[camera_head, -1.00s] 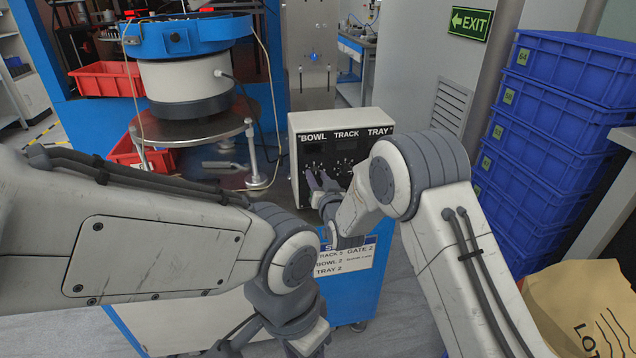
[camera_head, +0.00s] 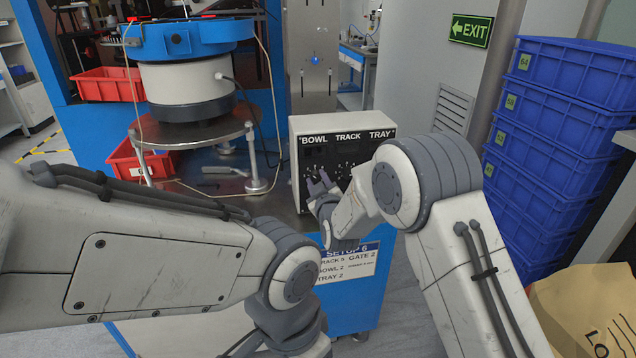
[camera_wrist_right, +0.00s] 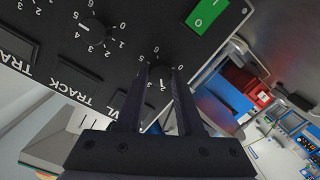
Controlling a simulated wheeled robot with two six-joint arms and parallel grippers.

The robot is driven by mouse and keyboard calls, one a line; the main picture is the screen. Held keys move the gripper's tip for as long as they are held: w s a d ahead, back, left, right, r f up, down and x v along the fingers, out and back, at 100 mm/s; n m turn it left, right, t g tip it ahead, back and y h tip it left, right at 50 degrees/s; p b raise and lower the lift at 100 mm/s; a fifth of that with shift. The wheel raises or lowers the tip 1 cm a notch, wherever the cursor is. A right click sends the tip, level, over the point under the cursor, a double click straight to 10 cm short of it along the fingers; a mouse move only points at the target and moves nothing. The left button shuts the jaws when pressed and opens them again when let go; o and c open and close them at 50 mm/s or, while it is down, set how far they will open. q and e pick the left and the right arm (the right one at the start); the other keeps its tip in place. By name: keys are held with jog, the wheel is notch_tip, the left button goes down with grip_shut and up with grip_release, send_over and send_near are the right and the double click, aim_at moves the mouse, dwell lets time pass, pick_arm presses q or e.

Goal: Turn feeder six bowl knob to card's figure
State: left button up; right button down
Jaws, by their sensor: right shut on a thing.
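The grey control box (camera_head: 345,128) has a black face marked BOWL, TRACK and TRAY. My right gripper (camera_head: 318,183) is at the BOWL knob under the left label. In the right wrist view the two fingers (camera_wrist_right: 160,84) are shut on the black BOWL knob (camera_wrist_right: 160,74), which sits between their tips. Its dial figures are partly covered, and I cannot tell its exact setting. The setup card (camera_head: 345,264) below the box reads SETUP 6, TRACK 5, GATE 2, BOWL 2, TRAY 2; one small line is unreadable. My left gripper is not in view.
The TRACK knob (camera_wrist_right: 93,30) and a green switch (camera_wrist_right: 207,12) are beside the held knob in the right wrist view. The bowl feeder (camera_head: 187,75) stands left of the box. Blue crates (camera_head: 550,140) are stacked at right, with a paper bag (camera_head: 585,310) in front.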

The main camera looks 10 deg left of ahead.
jog(key=shift+n, duration=0.3)
jog(key=c, duration=0.5)
grip_release()
jog(key=shift+c, duration=0.2)
jog(key=shift+s, duration=0.1)
jog(key=v, duration=1)
jog(key=shift+s, duration=0.15)
